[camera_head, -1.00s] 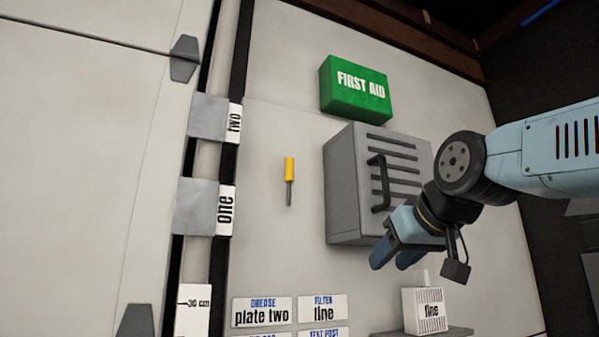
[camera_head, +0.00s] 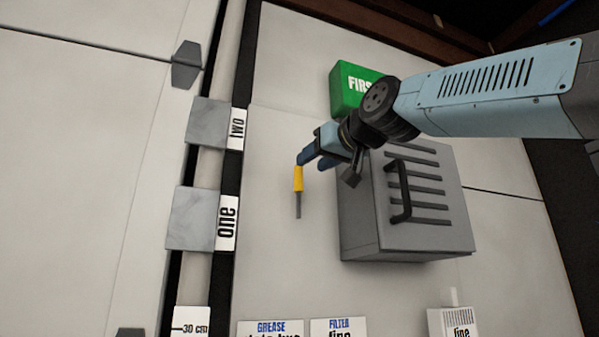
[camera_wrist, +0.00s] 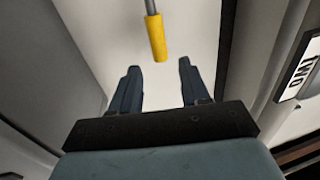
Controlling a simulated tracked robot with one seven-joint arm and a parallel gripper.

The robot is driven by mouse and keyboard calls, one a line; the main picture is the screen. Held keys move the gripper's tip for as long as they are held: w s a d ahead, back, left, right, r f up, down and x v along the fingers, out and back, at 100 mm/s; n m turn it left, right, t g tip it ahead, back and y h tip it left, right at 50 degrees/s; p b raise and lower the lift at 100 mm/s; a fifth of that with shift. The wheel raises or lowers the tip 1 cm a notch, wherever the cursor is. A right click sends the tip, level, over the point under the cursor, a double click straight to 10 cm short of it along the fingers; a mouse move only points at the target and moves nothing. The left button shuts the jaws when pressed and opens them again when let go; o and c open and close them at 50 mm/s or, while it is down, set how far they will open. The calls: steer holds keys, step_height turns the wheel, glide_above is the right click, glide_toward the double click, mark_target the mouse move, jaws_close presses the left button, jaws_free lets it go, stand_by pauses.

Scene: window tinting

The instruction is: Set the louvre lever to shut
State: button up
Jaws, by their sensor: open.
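The louvre lever is a thin grey rod with a yellow grip (camera_head: 298,178) on the pale wall, its grip end up and its rod hanging down. My gripper (camera_head: 312,162) is at the top end of the yellow grip in the head view; one finger overlaps it there. In the wrist view the two dark blue fingers of my gripper (camera_wrist: 157,80) are apart, with nothing between them. The yellow grip (camera_wrist: 156,38) shows ahead of the gap between the fingertips, and the grey rod runs on beyond it. I cannot tell whether a finger touches it.
A grey louvred box (camera_head: 425,215) with a black handle stands out from the wall, right of the lever. A green first aid box (camera_head: 347,88) is above, partly behind my arm. Plates labelled two (camera_head: 207,122) and one (camera_head: 193,218) are at left.

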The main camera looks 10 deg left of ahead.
mark_target(301, 170)
steer(key=x, duration=0.7)
steer(key=shift+w, duration=0.1)
steer(key=shift+c, duration=0.3)
jaws_close()
